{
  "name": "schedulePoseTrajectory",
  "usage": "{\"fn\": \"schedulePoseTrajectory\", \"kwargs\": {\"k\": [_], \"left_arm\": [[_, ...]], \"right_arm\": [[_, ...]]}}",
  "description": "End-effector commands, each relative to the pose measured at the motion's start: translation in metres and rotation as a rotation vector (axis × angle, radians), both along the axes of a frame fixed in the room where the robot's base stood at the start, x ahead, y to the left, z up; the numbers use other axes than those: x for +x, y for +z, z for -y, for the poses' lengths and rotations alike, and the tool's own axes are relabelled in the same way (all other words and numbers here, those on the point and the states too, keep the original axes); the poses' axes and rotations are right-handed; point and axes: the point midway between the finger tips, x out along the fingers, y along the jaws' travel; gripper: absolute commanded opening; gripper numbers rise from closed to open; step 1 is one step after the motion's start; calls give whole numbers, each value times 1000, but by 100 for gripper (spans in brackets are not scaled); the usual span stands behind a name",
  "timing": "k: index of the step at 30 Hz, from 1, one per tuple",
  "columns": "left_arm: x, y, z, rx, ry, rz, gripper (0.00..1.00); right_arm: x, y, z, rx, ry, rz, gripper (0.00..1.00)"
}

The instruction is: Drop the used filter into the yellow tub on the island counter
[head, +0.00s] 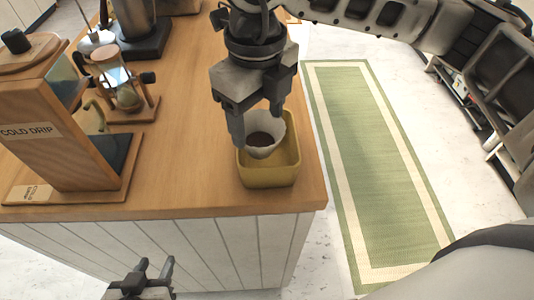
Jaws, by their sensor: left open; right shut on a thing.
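The used filter (260,151) is a white paper cone with dark grounds inside. My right gripper (258,138), coming down from the top of the head view, is shut on it and holds it over the yellow tub (268,180). The tub stands near the right edge of the wooden island counter (190,160). The filter overlaps the tub's opening in this view; how high it is above the tub floor is hard to tell. My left gripper (153,268) is open and empty, low in front of the counter's white panelled side.
A wooden cold drip stand (75,125) fills the counter's left. Behind it are a glass brewer on a wooden base (128,90) and a dark-based machine (140,42). A green mat (375,165) lies on the floor to the right. The counter left of the tub is clear.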

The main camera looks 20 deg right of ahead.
Motion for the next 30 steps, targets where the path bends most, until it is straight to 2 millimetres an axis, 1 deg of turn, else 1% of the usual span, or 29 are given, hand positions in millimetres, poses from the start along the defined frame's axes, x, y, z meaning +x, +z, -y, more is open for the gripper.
{"fn": "schedulePoseTrajectory", "kwargs": {"k": [5, 6, 8, 9, 17, 20, 23, 26, 30], "left_arm": [[1, 1, 0, 1, -3, 2, 41], [1, 1, 0, 2, -3, 3, 41], [1, 1, 0, 2, -3, 4, 41], [1, 1, 0, 2, -3, 4, 41], [1, 1, 0, 3, -4, 3, 41], [1, 0, 0, 1, -4, 3, 41], [1, -1, 0, 1, -3, 2, 41], [1, -3, 1, -1, -3, 3, 41], [2, -4, 1, -5, -2, 3, 41]], "right_arm": [[0, 0, 0, 0, 0, 0, 44], [0, 0, 0, 0, 0, 0, 71], [0, 0, 0, 0, 0, 0, 87], [0, 0, 0, 0, 0, 0, 91], [0, 1, 0, -1, -1, 0, 91], [1, 6, 0, -1, -1, 2, 91], [1, 20, 0, 0, -1, 4, 91], [1, 41, 0, 1, 0, 6, 91], [1, 77, 0, 1, -1, 6, 91]]}}
